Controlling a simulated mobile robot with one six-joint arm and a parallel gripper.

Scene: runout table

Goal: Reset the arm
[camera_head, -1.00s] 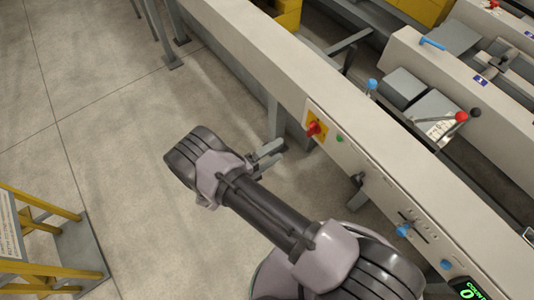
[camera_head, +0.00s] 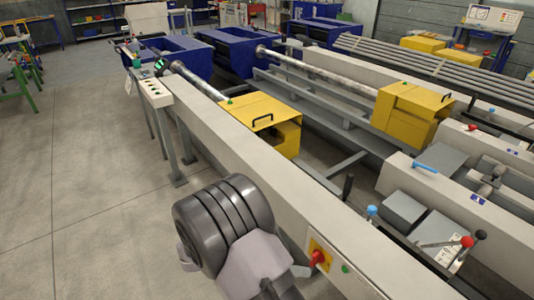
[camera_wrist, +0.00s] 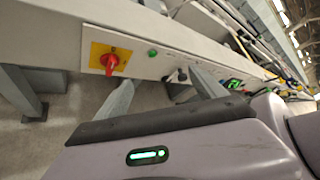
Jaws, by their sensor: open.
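My gripper (camera_wrist: 162,77) is open and empty in the wrist view, its two grey fingers apart. They point toward the front face of the long pale machine beam (camera_wrist: 60,30). A red rotary switch on a yellow plate (camera_wrist: 109,60) and a green button (camera_wrist: 152,53) are on that face. In the head view my arm is at the lower middle, in front of the beam (camera_head: 235,128), and my wrist mostly hides the gripper. The red switch (camera_head: 318,257) shows just right of my arm there. I cannot tell whether the fingers touch the beam.
A control box on a stand (camera_head: 155,92) is at the beam's far end. Yellow guards (camera_head: 262,115) and blue machine units (camera_head: 180,48) stand behind. Red and black levers (camera_head: 467,242) rise at the right. The floor at left (camera_head: 80,180) is clear.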

